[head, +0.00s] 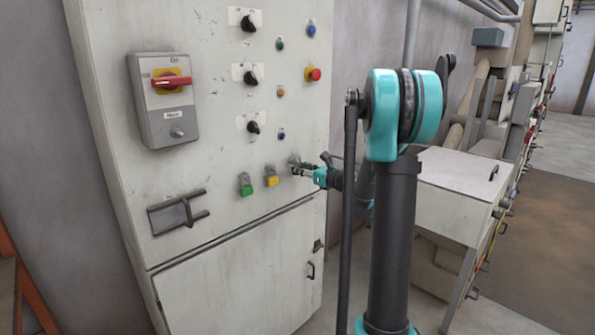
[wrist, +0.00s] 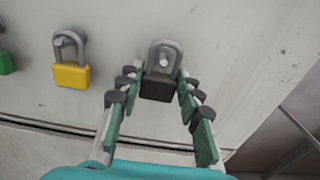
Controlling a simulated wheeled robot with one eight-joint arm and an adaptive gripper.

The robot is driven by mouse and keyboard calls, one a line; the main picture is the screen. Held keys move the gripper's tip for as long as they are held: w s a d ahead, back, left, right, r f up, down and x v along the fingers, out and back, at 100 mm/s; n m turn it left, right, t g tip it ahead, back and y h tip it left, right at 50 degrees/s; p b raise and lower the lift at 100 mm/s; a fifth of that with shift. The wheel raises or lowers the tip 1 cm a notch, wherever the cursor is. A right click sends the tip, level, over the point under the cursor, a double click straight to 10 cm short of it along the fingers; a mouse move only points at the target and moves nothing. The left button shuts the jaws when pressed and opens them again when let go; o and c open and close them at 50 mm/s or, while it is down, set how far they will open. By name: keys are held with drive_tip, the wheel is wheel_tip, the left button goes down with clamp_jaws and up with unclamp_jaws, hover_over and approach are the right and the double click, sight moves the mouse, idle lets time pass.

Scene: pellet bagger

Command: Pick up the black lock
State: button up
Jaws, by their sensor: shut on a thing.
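The black lock (wrist: 157,88) hangs by its grey shackle on a peg on the cabinet front in the wrist view. My gripper (wrist: 161,92) has its green-padded fingers on both sides of the lock body, shut on it. In the head view my gripper (head: 304,170) is small, at the cabinet's lower right, to the right of the yellow lock (head: 271,176). The black lock is mostly hidden there by the fingers.
The yellow lock (wrist: 71,73) and a green lock (wrist: 5,62) hang to the left. The cabinet (head: 225,130) carries knobs, buttons and a red-handled switch (head: 172,82). A lower door (head: 235,275) lies beneath the locks. A white box-like machine (head: 460,195) stands at right.

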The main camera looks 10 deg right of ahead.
drive_tip(key=f+v, duration=0.1)
drive_tip(key=v, duration=1.5)
drive_tip(key=shift+s+d, duration=0.25)
drive_tip(key=shift+s, duration=0.1)
drive_tip(key=shift+a+r, duration=0.1)
